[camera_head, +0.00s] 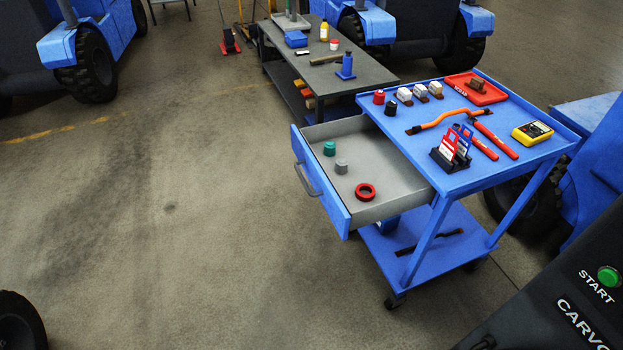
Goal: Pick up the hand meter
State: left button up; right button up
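The hand meter (533,132) is a yellow device with a dark face. It lies on the right side of the top of a blue tool cart (470,183), close to the cart's right edge. It lies clear of the things around it, and nothing covers it. Neither of my grippers shows in the head view.
The cart's drawer (395,208) is pulled out to the left, holding a red ring and small caps. Red-handled pliers (495,141), an orange strap, a card holder (452,148) and a red tray (475,90) share the cart top. Open floor lies left; blue vehicles stand around.

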aim_at(531, 134)
jog(key=z, duration=1.25)
